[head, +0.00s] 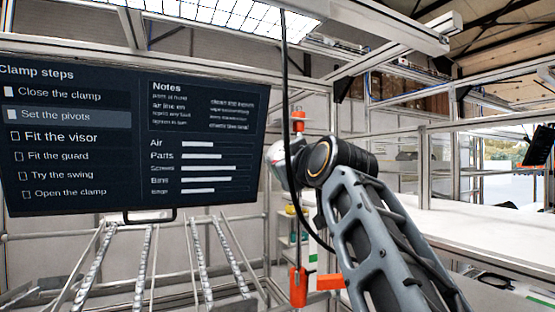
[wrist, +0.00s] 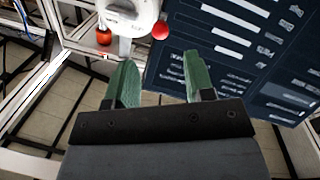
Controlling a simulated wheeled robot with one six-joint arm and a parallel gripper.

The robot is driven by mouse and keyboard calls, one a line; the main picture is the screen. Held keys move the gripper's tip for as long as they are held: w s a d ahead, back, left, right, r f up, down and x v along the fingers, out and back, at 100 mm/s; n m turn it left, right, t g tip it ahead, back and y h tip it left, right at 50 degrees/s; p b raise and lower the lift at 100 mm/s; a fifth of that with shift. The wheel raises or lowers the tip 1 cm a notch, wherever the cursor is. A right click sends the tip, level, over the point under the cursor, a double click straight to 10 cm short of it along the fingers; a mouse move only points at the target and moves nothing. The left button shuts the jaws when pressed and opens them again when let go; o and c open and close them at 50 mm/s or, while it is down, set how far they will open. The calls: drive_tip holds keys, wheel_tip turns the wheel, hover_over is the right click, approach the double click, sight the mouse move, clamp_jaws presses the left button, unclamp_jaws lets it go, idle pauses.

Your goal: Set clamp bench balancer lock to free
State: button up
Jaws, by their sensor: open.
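In the wrist view a white housing (wrist: 130,20), which looks like the balancer, hangs at the top edge, partly cut off. A red round knob (wrist: 160,31) sits at its right side and an orange round part (wrist: 104,37) at its left. I cannot tell for sure which part is the lock or how it is set. My gripper (wrist: 160,65) has its green fingers apart, with nothing between them. The fingers point toward the housing and appear short of the knob. In the head view, my arm hides the gripper. A white rounded part with a red edge (head: 277,152) shows just beside my arm.
A dark screen (head: 130,140) listing clamp steps fills the left. A black cable (head: 286,90) hangs close to my arm. An orange fitting (head: 299,287) is low beside it. A roller rack (head: 145,270) stands below the screen. A white bench (head: 480,235) lies right.

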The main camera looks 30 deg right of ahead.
sight(272, 162)
drive_tip(key=w+p, duration=0.1)
drive_tip(key=w, duration=0.1)
drive_tip(key=w+p, duration=0.1)
drive_tip(key=w, duration=0.2)
drive_tip(key=w+d+p, duration=0.1)
drive_tip(key=w, duration=0.2)
drive_tip(key=shift+w, duration=0.2)
drive_tip(key=shift+c, duration=0.3)
clamp_jaws()
